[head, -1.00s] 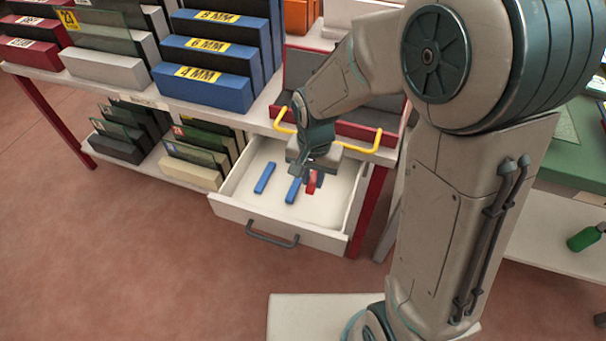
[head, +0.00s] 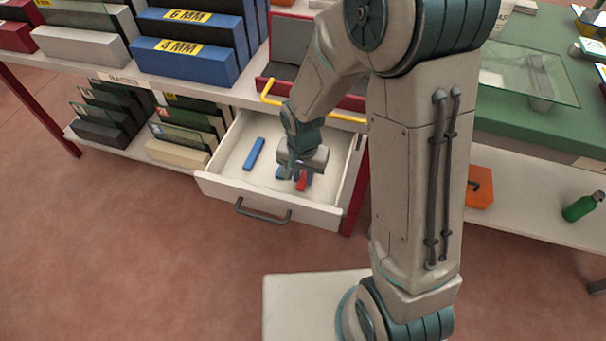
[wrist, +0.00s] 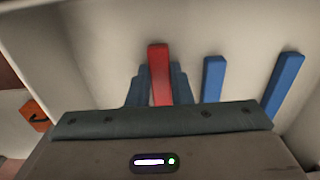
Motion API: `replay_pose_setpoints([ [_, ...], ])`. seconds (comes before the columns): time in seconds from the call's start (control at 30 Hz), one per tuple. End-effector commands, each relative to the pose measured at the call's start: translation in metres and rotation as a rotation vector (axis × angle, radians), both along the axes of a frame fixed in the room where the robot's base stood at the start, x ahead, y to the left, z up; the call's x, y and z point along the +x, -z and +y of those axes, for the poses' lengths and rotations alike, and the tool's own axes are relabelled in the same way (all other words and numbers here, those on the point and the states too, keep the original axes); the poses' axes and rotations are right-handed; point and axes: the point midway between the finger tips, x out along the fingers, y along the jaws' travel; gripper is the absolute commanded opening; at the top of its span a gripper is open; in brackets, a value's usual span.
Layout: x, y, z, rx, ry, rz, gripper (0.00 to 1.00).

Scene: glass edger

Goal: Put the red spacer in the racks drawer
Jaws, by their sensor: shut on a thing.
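The racks drawer (head: 324,217) is pulled open below the bench, with a white interior and a dark handle. My gripper (head: 302,178) is down inside the drawer space. It is shut on the red spacer (head: 301,184), which also shows between the fingers in the wrist view (wrist: 159,75). Two blue spacers lie in the drawer: one farther left (head: 254,154) and one close beside my gripper (head: 281,172), partly hidden by it. Both also show right of the red spacer in the wrist view. Whether the red spacer touches the drawer floor I cannot tell.
A yellow handle (head: 270,92) and a red-fronted box stand on the bench above the drawer. Glass racks (head: 185,140) fill the shelf left of it. The front left of the drawer floor is bare. A green bottle (head: 582,207) stands on the far right shelf.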

Motion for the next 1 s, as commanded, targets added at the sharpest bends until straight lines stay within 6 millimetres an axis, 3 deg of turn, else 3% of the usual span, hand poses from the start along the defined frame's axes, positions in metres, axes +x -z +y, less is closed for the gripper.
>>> replay_pose_setpoints([
  [0.23,0.0,0.005,0.0,0.0,-0.001,0.0,0.0],
  [0.27,0.0,0.003,0.0,0.0,-0.001,0.0,0.27],
  [0.3,0.0,0.003,0.0,0.0,-0.001,0.0,0.38],
  [0.33,0.0,0.003,0.0,0.0,-0.001,0.0,0.41],
  [0.7,0.0,-0.003,0.0,0.0,-0.001,0.0,0.41],
  [1.0,0.001,-0.064,0.001,0.002,-0.001,-0.006,0.41],
])
